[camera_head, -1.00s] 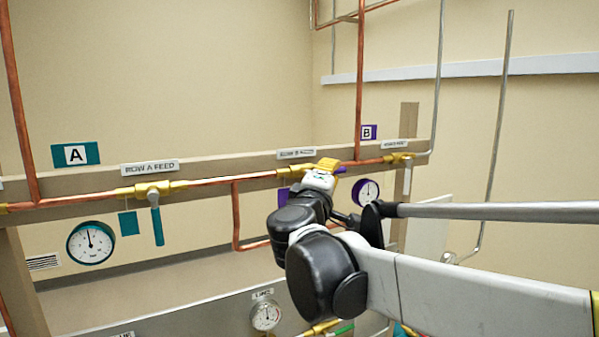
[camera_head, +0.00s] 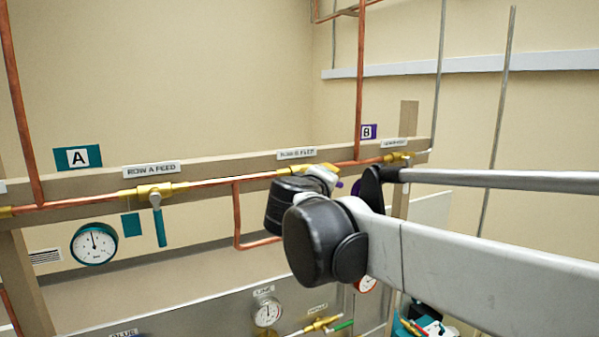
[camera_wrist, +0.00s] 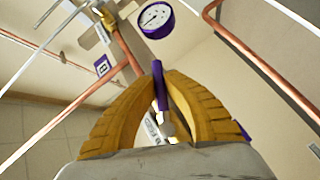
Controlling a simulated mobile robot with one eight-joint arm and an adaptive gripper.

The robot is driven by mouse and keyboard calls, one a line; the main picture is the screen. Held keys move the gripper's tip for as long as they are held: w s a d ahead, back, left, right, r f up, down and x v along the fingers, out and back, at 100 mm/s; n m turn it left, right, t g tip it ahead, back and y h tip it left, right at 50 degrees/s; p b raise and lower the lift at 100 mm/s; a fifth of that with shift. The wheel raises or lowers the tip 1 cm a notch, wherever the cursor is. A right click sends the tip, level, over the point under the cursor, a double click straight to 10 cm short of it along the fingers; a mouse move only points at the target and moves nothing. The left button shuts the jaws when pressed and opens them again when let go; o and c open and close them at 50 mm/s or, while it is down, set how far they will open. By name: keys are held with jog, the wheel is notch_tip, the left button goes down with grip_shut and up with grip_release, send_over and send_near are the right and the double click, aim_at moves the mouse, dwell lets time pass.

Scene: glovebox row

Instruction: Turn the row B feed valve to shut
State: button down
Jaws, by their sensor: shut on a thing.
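The row B feed valve (camera_head: 290,172) is a brass fitting on the copper pipe, below a white label plate (camera_head: 297,154). In the head view my wrist and arm hide most of it. In the wrist view its purple handle (camera_wrist: 160,88) stands between the yellow fingers of my gripper (camera_wrist: 163,78), which are shut on it. Its tip sticks out past the fingers. In the head view a small purple piece shows beside my gripper (camera_head: 327,168). The exact handle angle against the pipe is hard to tell.
To the left is the row A feed valve (camera_head: 155,190), its teal handle hanging down, with a white gauge (camera_head: 94,243) beside it. Another brass valve (camera_head: 397,158) sits right of the B sign (camera_head: 368,132). A purple-rimmed gauge (camera_wrist: 156,19) is near my fingers.

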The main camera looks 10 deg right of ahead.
jog(key=shift+s+a+f+m+g+y+p, duration=0.1)
jog(key=shift+a+f+m+g+y+p, duration=0.2)
jog(key=shift+m+g+y, duration=0.2)
jog(key=shift+s+a+f+m+g+y+p, duration=0.15)
jog(key=shift+f+m+g+y+p, duration=0.15)
jog(key=shift+f+m+g+y, duration=0.15)
jog(key=shift+s+a+f+m+g+y+p, duration=0.25)
jog(key=shift+a+m+g+y, duration=0.4)
jog(key=shift+y, duration=0.45)
jog(key=shift+s+a+f+m+g+y+p, duration=0.15)
jog(key=shift+a+f+m+g+y, duration=0.3)
jog(key=shift+a+m+y, duration=0.45)
jog(key=shift+s+a+f+m+g+y+p, duration=0.15)
jog(key=shift+a+f+m+g+y+p, duration=0.35)
jog(key=shift+y, duration=0.75)
jog(key=shift+r+b, duration=0.25)
jog(key=shift+b, duration=0.05)
jog(key=c, duration=1.4)
grip_release()
jog(key=shift+w, duration=0.1)
jog(key=shift+c, duration=0.2)
jog(key=v, duration=1.2)
